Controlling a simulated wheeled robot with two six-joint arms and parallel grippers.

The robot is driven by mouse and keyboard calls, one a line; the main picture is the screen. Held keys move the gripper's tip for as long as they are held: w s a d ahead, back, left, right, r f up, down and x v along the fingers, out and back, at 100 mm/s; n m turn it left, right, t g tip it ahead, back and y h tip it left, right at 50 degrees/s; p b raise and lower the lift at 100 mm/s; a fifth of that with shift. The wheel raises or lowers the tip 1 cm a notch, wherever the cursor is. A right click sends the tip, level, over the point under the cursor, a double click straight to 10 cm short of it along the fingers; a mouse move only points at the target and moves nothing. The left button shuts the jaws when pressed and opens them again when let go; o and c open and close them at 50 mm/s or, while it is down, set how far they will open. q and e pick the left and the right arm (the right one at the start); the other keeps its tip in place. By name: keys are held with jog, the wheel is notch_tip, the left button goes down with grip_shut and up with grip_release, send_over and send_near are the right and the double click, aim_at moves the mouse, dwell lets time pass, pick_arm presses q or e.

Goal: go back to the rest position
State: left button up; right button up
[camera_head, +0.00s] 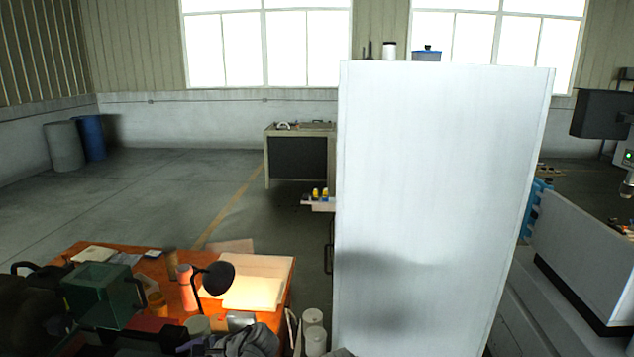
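Neither of my grippers can be made out in the head view, so their opening and anything in them is hidden. No arm of mine comes in clearly from the left or the right.
A tall white cabinet (435,200) stands close in front, right of centre. An orange-topped desk (135,257) with a lit black lamp (218,278) and clutter fills the lower left. A machine (590,255) stands at right. Open floor (170,190) lies beyond the desk, before a workbench (298,155) and barrels (90,137).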

pick_arm(q)
jog(key=s+d+f+n+g+h+b, duration=0.1)
jog(key=s+d+f+n+h+b, duration=0.1)
jog(key=d+f, duration=0.6)
jog(key=s+d+f+n+g+h+b, duration=0.1)
jog(key=s+d+f+n+h+b, duration=0.2)
jog(key=d, duration=1.2)
jog(key=s+f+n+h, duration=0.2)
jog(key=s+f+h, duration=0.2)
jog(key=shift+s+f+h, duration=0.25)
jog(key=shift+f+h, duration=0.1)
jog(key=shift+h, duration=0.05)
jog(key=shift+d, duration=0.1)
jog(key=shift+c, duration=0.2)
